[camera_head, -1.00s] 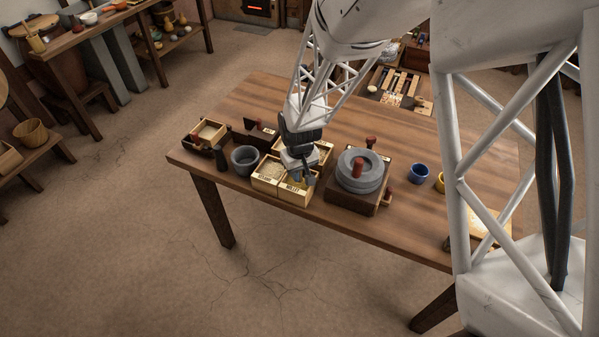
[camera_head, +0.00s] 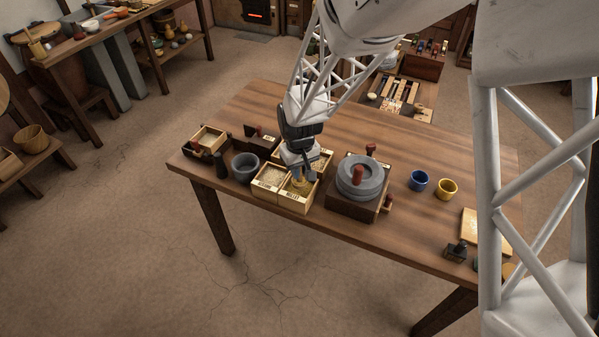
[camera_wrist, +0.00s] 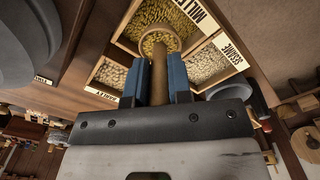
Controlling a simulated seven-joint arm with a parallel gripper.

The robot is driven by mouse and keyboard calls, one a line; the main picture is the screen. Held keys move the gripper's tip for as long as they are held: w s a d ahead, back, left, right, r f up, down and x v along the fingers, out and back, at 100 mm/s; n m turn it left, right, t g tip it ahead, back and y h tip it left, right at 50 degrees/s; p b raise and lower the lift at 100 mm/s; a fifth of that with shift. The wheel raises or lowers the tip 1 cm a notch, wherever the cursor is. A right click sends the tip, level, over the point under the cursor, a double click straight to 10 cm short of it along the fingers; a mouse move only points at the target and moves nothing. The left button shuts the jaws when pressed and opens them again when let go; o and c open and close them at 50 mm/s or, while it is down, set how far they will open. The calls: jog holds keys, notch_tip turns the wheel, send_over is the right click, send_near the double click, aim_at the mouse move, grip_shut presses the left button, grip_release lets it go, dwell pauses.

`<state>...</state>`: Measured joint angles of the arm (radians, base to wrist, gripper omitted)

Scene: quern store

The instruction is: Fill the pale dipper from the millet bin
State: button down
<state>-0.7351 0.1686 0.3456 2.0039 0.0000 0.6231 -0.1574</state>
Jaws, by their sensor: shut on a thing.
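My gripper (camera_wrist: 165,82) is shut on the tan wooden handle (camera_wrist: 159,75) of the dipper. The dipper's round bowl (camera_wrist: 143,39) has a pale rim and looks heaped with yellow grain. In the wrist view it shows against the millet bin (camera_wrist: 121,39), a pale wooden box of yellow grain with a MILLET label. In the head view my gripper (camera_head: 301,178) is low over the millet bin (camera_head: 295,207), with the dipper (camera_head: 299,185) at the bin's mouth. I cannot tell whether the bowl touches the grain.
A grey mortar (camera_head: 245,166) stands farther left. The stone quern (camera_head: 358,182) stands close on the right.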

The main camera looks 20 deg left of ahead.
jog(key=shift+r, duration=1.75)
